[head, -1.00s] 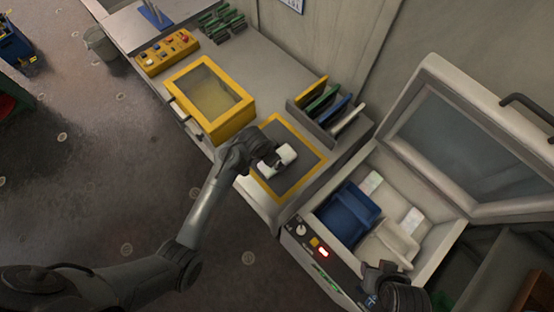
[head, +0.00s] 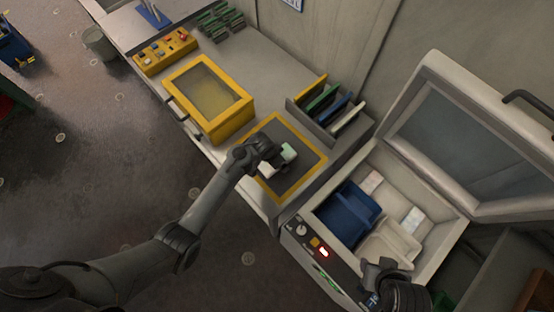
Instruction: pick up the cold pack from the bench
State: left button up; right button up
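A small white block, which looks like the cold pack (head: 288,152), lies at the yellow-bordered dark mat (head: 300,182) on the bench. My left gripper (head: 279,164) is right over it. Its dark fingers hide the middle of the pack, so white shows on both sides, with a pale green tint at the upper right. I cannot tell whether the fingers are closed on it or whether it touches the mat. My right gripper (head: 382,268) is at the lower right, by the front corner of the open chest; its finger state is unclear.
The open chest (head: 448,245) holds a blue bin (head: 346,213) and pale packs (head: 412,219); its lid leans back at right. A yellow-framed box (head: 211,95), a rack of coloured panels (head: 326,100) and a yellow button box (head: 166,53) stand on the bench.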

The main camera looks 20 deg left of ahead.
pick_arm(q)
jog(key=shift+c, duration=0.2)
jog(key=c, duration=1.3)
